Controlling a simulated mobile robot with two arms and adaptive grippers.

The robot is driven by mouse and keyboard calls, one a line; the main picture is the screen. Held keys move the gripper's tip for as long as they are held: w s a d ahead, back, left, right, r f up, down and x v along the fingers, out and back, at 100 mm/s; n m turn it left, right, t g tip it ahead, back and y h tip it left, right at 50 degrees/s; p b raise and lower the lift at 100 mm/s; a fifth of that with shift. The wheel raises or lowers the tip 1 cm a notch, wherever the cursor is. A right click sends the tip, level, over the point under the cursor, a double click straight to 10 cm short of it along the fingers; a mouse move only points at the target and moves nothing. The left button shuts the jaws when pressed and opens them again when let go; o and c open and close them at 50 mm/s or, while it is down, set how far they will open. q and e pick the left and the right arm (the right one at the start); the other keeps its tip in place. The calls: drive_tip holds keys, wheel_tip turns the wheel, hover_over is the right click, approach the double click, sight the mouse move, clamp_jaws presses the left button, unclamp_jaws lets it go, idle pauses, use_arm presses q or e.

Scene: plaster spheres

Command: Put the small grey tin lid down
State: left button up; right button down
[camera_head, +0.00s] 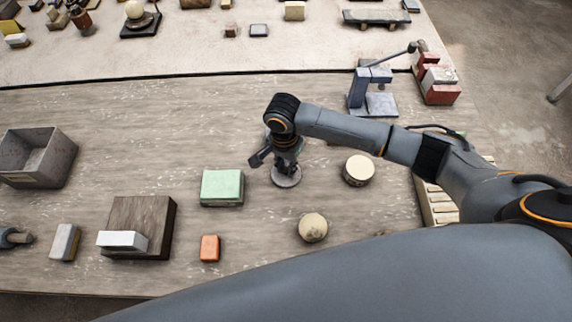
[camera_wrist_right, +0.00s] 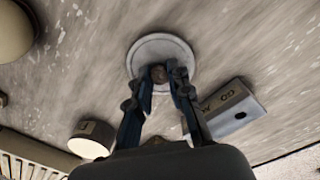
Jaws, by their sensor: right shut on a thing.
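The small grey tin lid (camera_head: 286,178) is a round pale disc below my right gripper (camera_head: 287,163), near the middle of the near table. In the right wrist view the lid (camera_wrist_right: 160,42) lies flat to the view, with a small dark knob (camera_wrist_right: 160,74) at its centre. The fingertips of my right gripper (camera_wrist_right: 168,78) are shut on that knob. The lid is level and very close to the table top (camera_head: 250,110); I cannot tell whether it touches.
A green block (camera_head: 221,186) stands left of the lid. A cream-topped tin (camera_head: 359,170) is to its right and a plaster ball (camera_head: 313,227) nearer, to the right. A grey box with a hole (camera_wrist_right: 232,108) is close by in the wrist view. Bare table lies around the lid.

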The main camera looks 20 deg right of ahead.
sight(285, 168)
drive_tip(key=c, duration=1.3)
unclamp_jaws()
drive_tip(key=shift+f, duration=0.1)
drive_tip(key=shift+o, duration=0.4)
wheel_tip(285, 168, up, 12)
drive_tip(key=b, duration=0.1)
drive_tip(key=shift+w+a+b, duration=0.15)
drive_tip(key=shift+b, duration=0.25)
